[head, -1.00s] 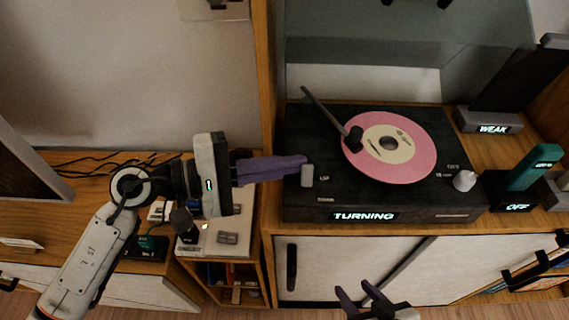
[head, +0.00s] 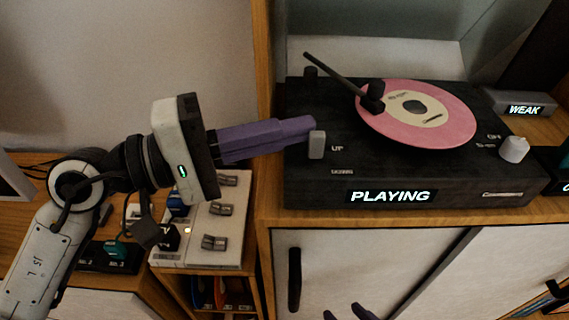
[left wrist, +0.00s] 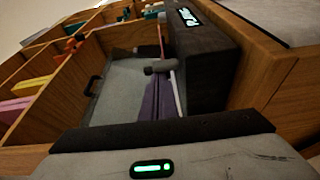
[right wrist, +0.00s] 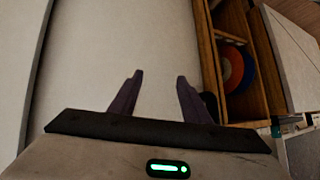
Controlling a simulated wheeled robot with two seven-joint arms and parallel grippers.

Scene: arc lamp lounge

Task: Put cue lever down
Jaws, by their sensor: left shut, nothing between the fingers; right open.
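The cue lever (head: 316,146) is a small grey block at the front left of the black turntable (head: 420,178), beside the UP label. The turntable's display (head: 390,196) reads PLAYING. The dark tonearm (head: 338,74) reaches over the pink record (head: 440,125), its head at the record's left side. My left gripper (head: 313,124) is shut and empty, its purple fingertips right at the lever; I cannot tell whether they touch. In the left wrist view the fingers (left wrist: 157,100) are beside the lever (left wrist: 160,67). My right gripper (right wrist: 160,76) is open and empty, low before the cabinet.
A grey knob (head: 514,149) is at the turntable's front right. A WEAK display (head: 524,110) stands behind it. A white switch panel (head: 228,232) is below my left gripper. The cabinet's white sliding door (head: 345,265) has a dark handle (head: 294,278).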

